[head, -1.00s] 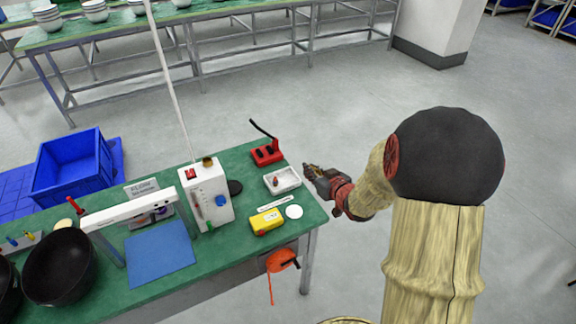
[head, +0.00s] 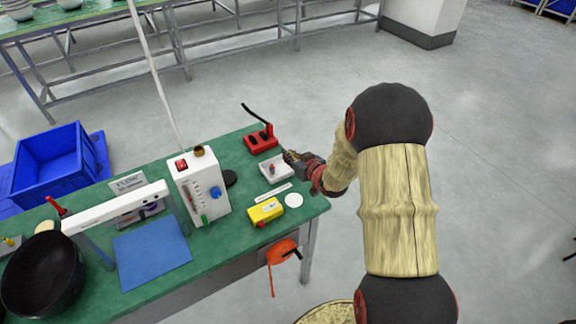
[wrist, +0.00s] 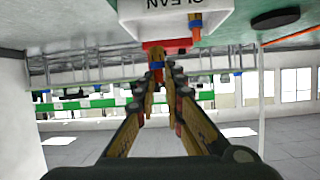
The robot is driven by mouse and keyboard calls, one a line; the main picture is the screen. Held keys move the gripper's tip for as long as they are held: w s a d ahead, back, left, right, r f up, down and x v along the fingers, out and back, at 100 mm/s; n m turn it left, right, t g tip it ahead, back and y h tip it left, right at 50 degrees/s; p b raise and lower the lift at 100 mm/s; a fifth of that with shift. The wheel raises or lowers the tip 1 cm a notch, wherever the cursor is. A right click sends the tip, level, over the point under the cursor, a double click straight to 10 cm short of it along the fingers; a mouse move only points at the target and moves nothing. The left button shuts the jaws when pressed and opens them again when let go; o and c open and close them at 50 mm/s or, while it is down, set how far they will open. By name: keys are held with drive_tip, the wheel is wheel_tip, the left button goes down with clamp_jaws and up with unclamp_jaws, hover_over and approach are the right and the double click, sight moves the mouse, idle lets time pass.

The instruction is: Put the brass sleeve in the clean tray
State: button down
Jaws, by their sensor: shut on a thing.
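My gripper (head: 288,155) is at the right rim of the small white tray (head: 268,175) on the green table. In the wrist view my fingers (wrist: 160,72) are closed in on a small brass-coloured piece with a blue band (wrist: 155,66), which I take to be the brass sleeve. The fingers hide part of it. The tray (wrist: 150,10) carries the word CLEAN and shows at the top of the wrist view. A small orange-brown piece with a blue band (wrist: 195,24) shows at the tray. I cannot tell whether the held piece touches the tray.
A red stand with a black lever (head: 261,140) is behind the tray. A yellow box (head: 266,210), a white disc (head: 294,200) and a white label strip (head: 273,192) lie in front. A white machine (head: 200,190) with a dark disc (head: 229,178) beside it stands left.

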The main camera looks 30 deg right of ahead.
drive_tip(key=shift+w+d+f, duration=0.1)
drive_tip(key=shift+w+f, duration=0.55)
drive_tip(key=shift+f, duration=0.1)
drive_tip(key=shift+w+f+b, duration=0.15)
drive_tip(key=shift+f+b, duration=0.4)
drive_tip(key=shift+f, duration=0.35)
drive_tip(key=shift+w+f+b, duration=0.1)
drive_tip(key=shift+f+b, duration=0.45)
drive_tip(key=shift+f, duration=0.3)
drive_tip(key=shift+f, duration=0.2)
drive_tip(key=c, duration=1.9)
unclamp_jaws()
drive_tip(key=shift+r, duration=0.1)
